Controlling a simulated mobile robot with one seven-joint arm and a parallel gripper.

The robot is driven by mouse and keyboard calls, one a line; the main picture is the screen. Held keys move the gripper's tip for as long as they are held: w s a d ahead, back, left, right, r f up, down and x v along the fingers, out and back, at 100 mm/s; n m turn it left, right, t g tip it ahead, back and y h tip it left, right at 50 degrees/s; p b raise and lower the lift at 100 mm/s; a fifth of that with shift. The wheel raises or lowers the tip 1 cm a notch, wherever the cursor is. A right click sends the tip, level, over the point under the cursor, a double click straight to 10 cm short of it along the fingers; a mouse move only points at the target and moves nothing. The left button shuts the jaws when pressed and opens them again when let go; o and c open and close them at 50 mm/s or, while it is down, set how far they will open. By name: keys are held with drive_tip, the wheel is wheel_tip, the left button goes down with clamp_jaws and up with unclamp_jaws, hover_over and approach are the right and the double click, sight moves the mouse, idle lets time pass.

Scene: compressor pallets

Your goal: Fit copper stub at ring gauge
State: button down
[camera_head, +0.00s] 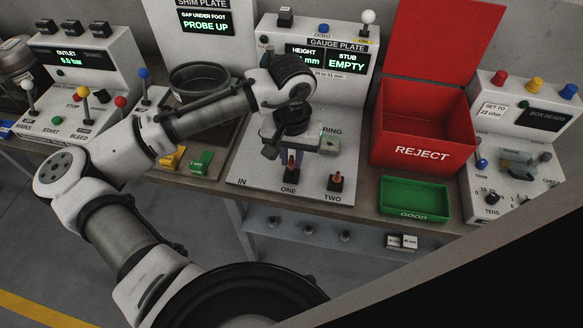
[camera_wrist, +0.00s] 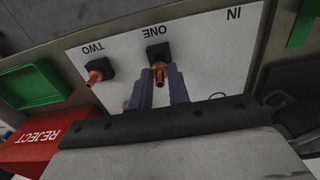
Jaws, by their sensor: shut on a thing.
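A copper stub (camera_wrist: 160,72) stands at the black holder marked ONE (camera_wrist: 157,51); it also shows in the head view (camera_head: 291,166). My gripper (camera_wrist: 161,78) has its purple fingers shut on this stub, one on each side; it shows in the head view too (camera_head: 291,158). I cannot tell whether the stub is seated or lifted. A second copper stub (camera_wrist: 94,77) is at the holder marked TWO (camera_head: 338,184). The gauge plate display (camera_head: 346,62) reads STUB EMPTY.
The red REJECT bin (camera_head: 422,152), lid up, and the green GOOD tray (camera_head: 414,213) stand to the right. A dark round pot (camera_head: 202,76) is left of my wrist. The white plate (camera_head: 251,168) is clear near the IN label.

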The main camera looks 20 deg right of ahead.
drive_tip(key=shift+r+p, duration=1.3)
drive_tip(key=shift+r, duration=0.2)
